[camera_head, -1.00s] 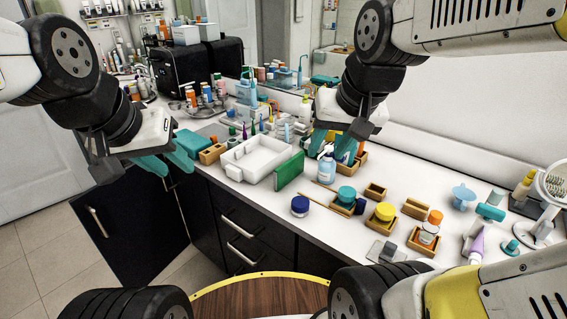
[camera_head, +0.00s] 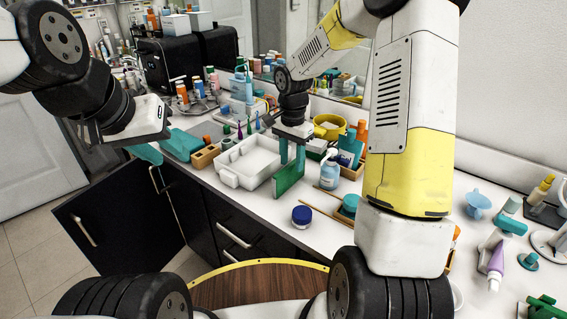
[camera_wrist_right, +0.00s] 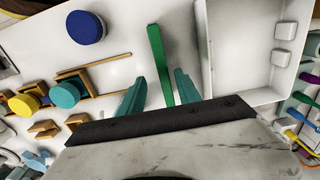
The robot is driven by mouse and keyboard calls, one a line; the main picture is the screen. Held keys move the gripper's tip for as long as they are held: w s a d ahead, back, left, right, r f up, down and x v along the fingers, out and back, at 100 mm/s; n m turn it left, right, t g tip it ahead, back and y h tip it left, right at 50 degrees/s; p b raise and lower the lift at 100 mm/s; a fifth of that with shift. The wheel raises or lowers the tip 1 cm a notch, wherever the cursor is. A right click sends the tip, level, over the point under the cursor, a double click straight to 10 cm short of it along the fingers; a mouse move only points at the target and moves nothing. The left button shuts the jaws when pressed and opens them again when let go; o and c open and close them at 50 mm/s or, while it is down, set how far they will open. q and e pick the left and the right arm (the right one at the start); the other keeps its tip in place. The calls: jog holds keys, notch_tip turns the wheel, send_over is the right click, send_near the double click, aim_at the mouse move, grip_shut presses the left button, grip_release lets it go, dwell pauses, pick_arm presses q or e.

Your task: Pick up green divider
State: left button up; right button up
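The green divider (camera_head: 289,178) stands on edge on the counter, just right of the white tray. My right gripper (camera_head: 291,152) is above it, pointing down, with its teal fingers reaching to the divider's top. In the right wrist view the right gripper (camera_wrist_right: 159,85) is open, one finger on each side of the green divider (camera_wrist_right: 160,62), with gaps showing. My left gripper (camera_head: 163,150) is open and empty at the left, near the counter's left end; its far finger partly blends with a teal object behind.
The white tray (camera_head: 228,178) is close left of the divider. My right arm hides much of the counter's right part. A cabinet door (camera_head: 115,225) stands open below left.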

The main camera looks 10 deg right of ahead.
aim_at(290, 175)
jog(key=f, duration=0.6)
jog(key=shift+w+a+f, duration=0.2)
jog(key=shift+w+f, duration=0.05)
jog(key=shift+w, duration=0.05)
jog(key=shift+c, duration=0.2)
grip_shut()
